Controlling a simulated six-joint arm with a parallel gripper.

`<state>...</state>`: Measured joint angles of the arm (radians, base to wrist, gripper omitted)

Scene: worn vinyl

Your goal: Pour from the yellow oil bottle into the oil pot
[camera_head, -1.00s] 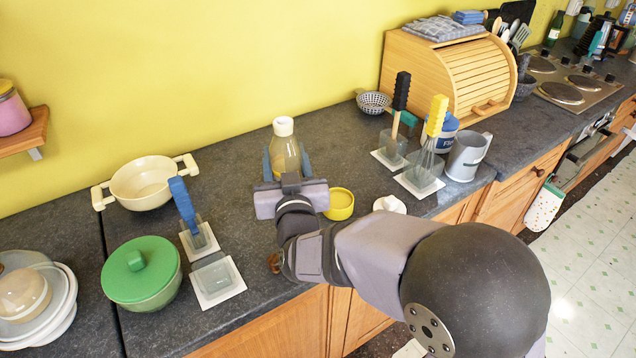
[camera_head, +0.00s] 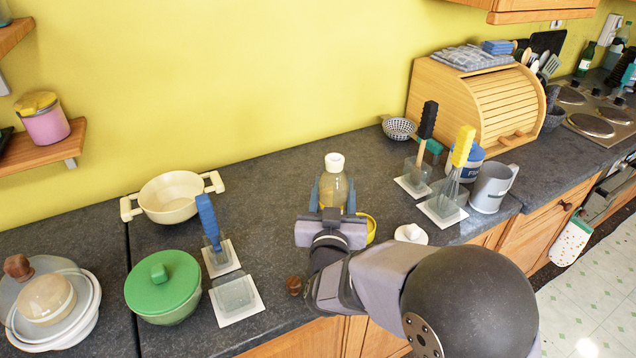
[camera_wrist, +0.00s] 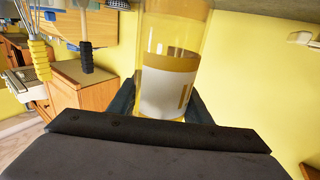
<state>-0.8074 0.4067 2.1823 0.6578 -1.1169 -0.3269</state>
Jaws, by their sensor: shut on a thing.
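The yellow oil bottle (camera_head: 337,190) is clear with yellowish content and a white cap. It looks upright in the head view. My gripper (camera_head: 333,205) is shut around its sides. The wrist view shows the bottle (camera_wrist: 172,60) close up with a pale label, between the dark fingers (camera_wrist: 160,105). Whether its base touches the counter is hidden. I cannot tell for certain which vessel is the oil pot. A small yellow bowl (camera_head: 371,231) is right beside the gripper, partly hidden by it. An open cream two-handled pot (camera_head: 171,214) stands to the left.
A green-lidded pot (camera_head: 163,287) and stacked dishes (camera_head: 57,322) stand left. Holders with a blue-handled tool (camera_head: 208,221), a black-handled tool (camera_head: 428,119) and a yellow-handled whisk (camera_head: 462,146) stand around. A grey mug (camera_head: 490,190) is right. Counter behind the bottle is clear.

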